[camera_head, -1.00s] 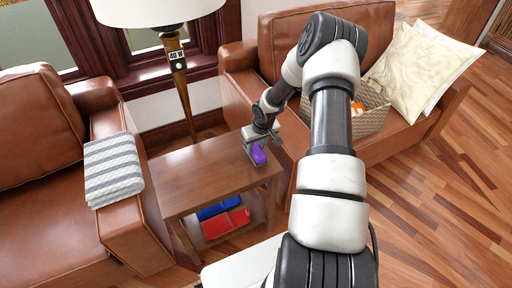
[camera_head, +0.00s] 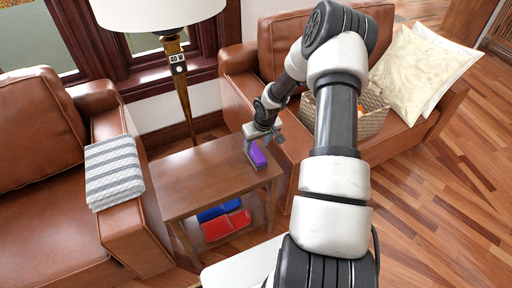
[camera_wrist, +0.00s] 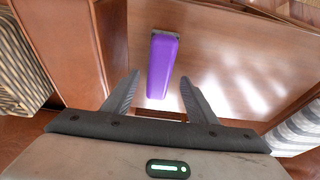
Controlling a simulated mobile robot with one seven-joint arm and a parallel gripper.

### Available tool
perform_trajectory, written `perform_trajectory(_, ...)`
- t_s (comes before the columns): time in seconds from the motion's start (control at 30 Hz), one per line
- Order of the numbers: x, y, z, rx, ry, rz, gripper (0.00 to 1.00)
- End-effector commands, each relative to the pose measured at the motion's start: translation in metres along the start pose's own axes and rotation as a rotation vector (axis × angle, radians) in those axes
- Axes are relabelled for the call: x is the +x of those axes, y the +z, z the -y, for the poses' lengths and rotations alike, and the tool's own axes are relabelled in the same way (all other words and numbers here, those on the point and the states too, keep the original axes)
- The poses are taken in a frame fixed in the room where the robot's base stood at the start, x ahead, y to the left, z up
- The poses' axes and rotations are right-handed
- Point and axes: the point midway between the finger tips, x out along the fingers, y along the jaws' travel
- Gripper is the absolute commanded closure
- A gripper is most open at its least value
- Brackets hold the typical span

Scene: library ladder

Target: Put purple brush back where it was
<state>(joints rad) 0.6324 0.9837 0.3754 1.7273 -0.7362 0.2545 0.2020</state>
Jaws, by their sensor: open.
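The purple brush (camera_head: 257,155) rests on the wooden side table (camera_head: 190,172), near the table's right edge. In the wrist view the brush (camera_wrist: 163,65) lies beyond the fingertips, lengthwise between their lines, with a dark strip at its far end and along its side. My gripper (camera_wrist: 158,88) is open and empty, with a finger on each side of the brush's near end. In the head view my gripper (camera_head: 262,138) is just above and beside the brush and partly covers the table edge.
A wicker basket (camera_head: 370,118) sits on the right leather sofa (camera_head: 232,95). A floor lamp (camera_head: 180,75) stands behind the table. Red (camera_head: 226,224) and blue (camera_head: 218,210) items lie on the lower shelf. The left sofa arm carries a striped towel (camera_head: 113,172). Most of the tabletop is clear.

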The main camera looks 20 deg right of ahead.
Motion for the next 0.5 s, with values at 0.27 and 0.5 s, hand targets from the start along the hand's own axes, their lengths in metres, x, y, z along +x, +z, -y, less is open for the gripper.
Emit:
perform_trajectory(0.27,-0.062,-0.001,-0.001,0.0,0.001,-0.002,0.47)
perform_trajectory(0.5,-0.084,0.0,0.0,0.0,0.0,0.0,0.47)
